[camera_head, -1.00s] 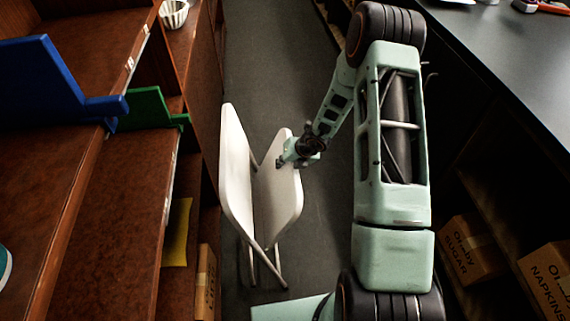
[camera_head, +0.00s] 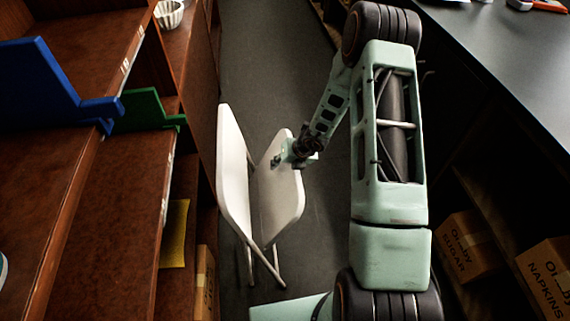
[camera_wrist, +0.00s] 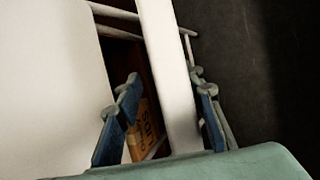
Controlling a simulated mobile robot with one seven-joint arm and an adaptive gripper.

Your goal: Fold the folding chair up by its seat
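The white folding chair stands on the floor in the aisle, partly folded. Its backrest (camera_head: 232,165) is the left panel and its seat (camera_head: 283,200) the right panel, both steep, with a narrow V-shaped gap between them. My gripper (camera_head: 281,160) is at the seat's upper part. In the wrist view my gripper (camera_wrist: 165,112) is open, its blue fingers on either side of the seat (camera_wrist: 168,70), seen nearly edge-on. The right finger is close to the seat; a gap shows at the left finger. The broad backrest (camera_wrist: 50,80) fills the left.
Brown wooden shelves (camera_head: 120,200) with blue and green dividers stand close to the chair's left. A dark counter (camera_head: 510,70) with cardboard boxes (camera_head: 550,280) below is on the right. Grey floor (camera_head: 270,50) is clear beyond the chair.

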